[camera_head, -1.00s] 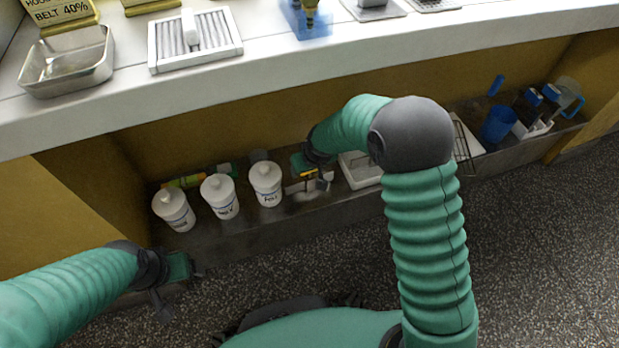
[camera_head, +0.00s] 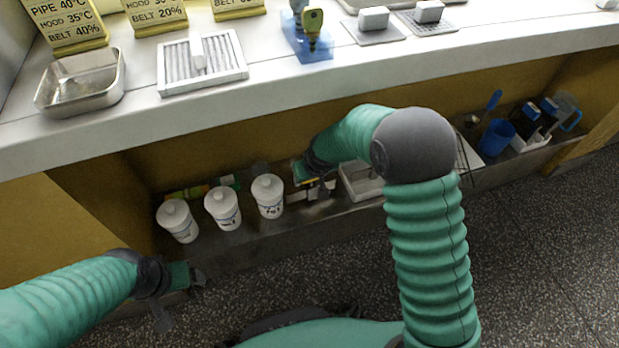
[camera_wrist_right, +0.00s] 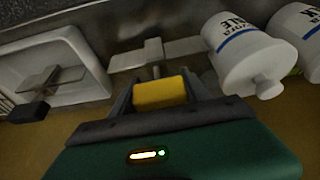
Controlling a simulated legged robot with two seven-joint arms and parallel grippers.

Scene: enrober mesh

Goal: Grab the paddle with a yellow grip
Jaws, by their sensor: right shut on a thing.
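In the right wrist view, a yellow grip (camera_wrist_right: 160,92) sits between the two dark fingers of my right gripper (camera_wrist_right: 158,88), which is shut on it. A thin shaft leads from the grip to the pale paddle head (camera_wrist_right: 155,52). In the head view, my right gripper (camera_head: 316,180) is low over the shelf, right of the white tubs, and its own arm partly covers the paddle. My left gripper (camera_head: 192,277) hangs at the lower left in front of the shelf, away from the paddle. Its finger opening is unclear.
Several white lidded tubs (camera_head: 222,206) stand left of the right gripper. A white tray (camera_head: 358,183) is on its right; in the wrist view, a dark-gripped paddle (camera_wrist_right: 28,112) lies at this tray. A blue cup (camera_head: 496,137) stands farther right. The counter (camera_head: 300,82) overhangs the shelf.

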